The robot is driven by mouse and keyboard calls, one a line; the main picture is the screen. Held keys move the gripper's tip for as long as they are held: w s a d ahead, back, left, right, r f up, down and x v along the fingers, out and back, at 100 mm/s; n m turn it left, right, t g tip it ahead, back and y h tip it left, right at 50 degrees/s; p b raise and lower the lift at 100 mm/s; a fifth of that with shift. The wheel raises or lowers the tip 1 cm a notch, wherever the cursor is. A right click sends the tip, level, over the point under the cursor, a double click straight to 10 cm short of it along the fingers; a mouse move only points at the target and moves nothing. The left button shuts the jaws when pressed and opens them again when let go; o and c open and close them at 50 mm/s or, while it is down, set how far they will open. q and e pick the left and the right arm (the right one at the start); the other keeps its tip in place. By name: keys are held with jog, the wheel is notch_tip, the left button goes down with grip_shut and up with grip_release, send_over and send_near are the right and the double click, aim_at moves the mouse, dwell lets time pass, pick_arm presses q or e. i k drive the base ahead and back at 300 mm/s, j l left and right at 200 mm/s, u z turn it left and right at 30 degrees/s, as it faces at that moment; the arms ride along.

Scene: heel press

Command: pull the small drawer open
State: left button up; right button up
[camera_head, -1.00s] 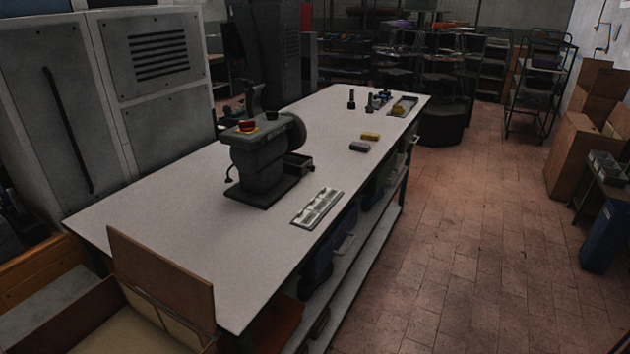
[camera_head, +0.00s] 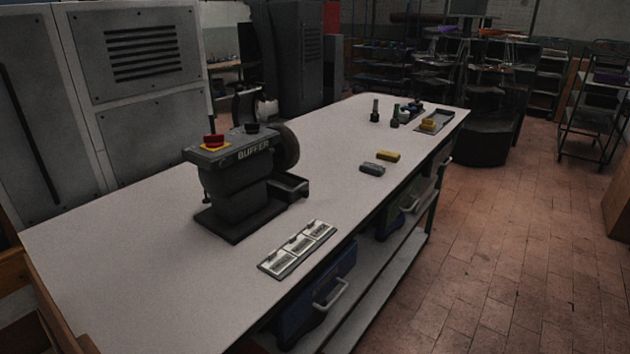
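Under the near right edge of the white bench (camera_head: 130,240) is a dark blue drawer-like box (camera_head: 300,305) with a pale bar handle (camera_head: 331,294). Farther along under the same edge is a dark greenish box or drawer (camera_head: 395,218) with a pale handle (camera_head: 411,204). A third pale handle (camera_head: 444,162) shows near the bench's far end. I cannot tell which of these is the small drawer, nor how far any stands open. Neither of my grippers is in view.
A dark buffer machine (camera_head: 240,185) with a red button stands on the bench. A lower shelf (camera_head: 375,300) runs beneath. The tiled floor (camera_head: 510,250) at right is clear.

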aim_at(297, 190)
jog(key=i+l, duration=0.2)
jog(key=i+l+u, duration=0.15)
jog(key=l, duration=0.25)
jog(key=i+l, duration=0.25)
jog(key=i+l+u, duration=0.15)
jog(key=l, duration=0.25)
jog(key=i+l, duration=0.15)
jog(key=l, duration=0.15)
jog(key=i+l+u, duration=0.1)
jog(key=l, duration=0.25)
jog(key=i, duration=0.1)
